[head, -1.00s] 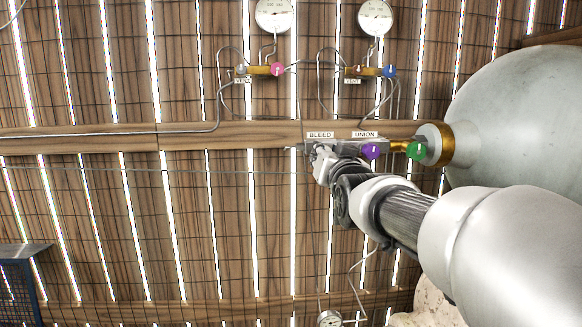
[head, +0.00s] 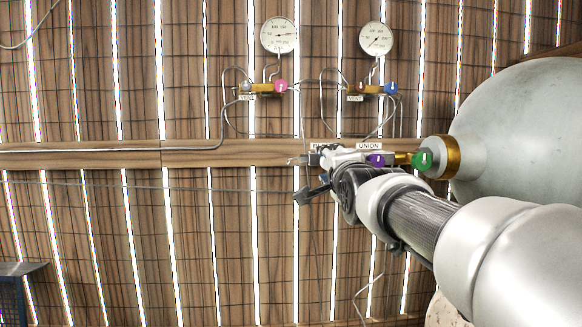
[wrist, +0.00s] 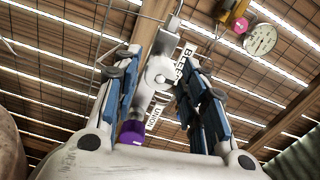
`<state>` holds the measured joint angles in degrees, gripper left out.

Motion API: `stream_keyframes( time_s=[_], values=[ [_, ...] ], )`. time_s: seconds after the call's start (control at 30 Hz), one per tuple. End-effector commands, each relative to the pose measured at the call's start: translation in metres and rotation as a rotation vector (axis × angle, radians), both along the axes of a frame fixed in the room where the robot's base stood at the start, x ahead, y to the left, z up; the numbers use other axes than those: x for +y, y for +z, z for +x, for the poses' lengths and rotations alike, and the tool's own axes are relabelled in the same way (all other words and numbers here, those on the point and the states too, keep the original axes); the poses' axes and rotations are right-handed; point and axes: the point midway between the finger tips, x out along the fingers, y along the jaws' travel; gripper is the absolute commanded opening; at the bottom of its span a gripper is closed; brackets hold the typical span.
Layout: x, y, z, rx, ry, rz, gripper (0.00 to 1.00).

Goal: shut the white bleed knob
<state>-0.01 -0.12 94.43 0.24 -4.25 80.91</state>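The white bleed knob (wrist: 159,73) shows in the wrist view between the two fingers of my gripper (wrist: 155,62), near their tips. The fingers stand apart, with a visible gap on each side of the knob, so the gripper is open around it. The BLEED label (wrist: 184,60) is partly behind the right finger. In the head view my gripper (head: 318,160) is at the left end of the valve block under the BLEED label. There my gripper and wrist hide the knob and most of that label.
A purple knob (head: 376,161) by the UNION label (head: 369,146) and a green knob (head: 422,160) sit just right of my wrist, near the large tank (head: 520,130). Above are pink (head: 281,86) and blue (head: 391,88) knobs, with gauges. The wall at left is mostly free.

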Motion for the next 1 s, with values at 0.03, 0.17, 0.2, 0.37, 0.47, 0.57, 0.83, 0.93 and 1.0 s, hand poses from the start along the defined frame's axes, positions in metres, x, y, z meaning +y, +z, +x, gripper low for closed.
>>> stream_keyframes(
  time_s=[0.03, 0.17, 0.2, 0.37, 0.47, 0.57, 0.83, 0.93, 1.0],
  values=[
    [0.000, 0.000, 0.000, 0.000, 0.000, -0.001, 0.43],
    [0.000, 0.000, 0.000, -0.001, 0.000, -0.001, 0.43],
    [0.000, 0.000, 0.000, -0.001, 0.000, -0.002, 0.43],
    [0.000, 0.000, -0.004, -0.003, 0.000, -0.002, 0.43],
    [0.000, -0.002, -0.015, -0.004, 0.000, -0.002, 0.43],
    [0.000, -0.002, -0.027, -0.004, 0.000, -0.002, 0.43],
    [0.000, 0.001, -0.056, -0.002, 0.000, -0.002, 0.43],
    [0.000, 0.001, -0.060, -0.001, 0.000, -0.002, 0.43],
    [0.000, 0.000, -0.061, -0.001, 0.000, -0.002, 0.43]
  ],
)
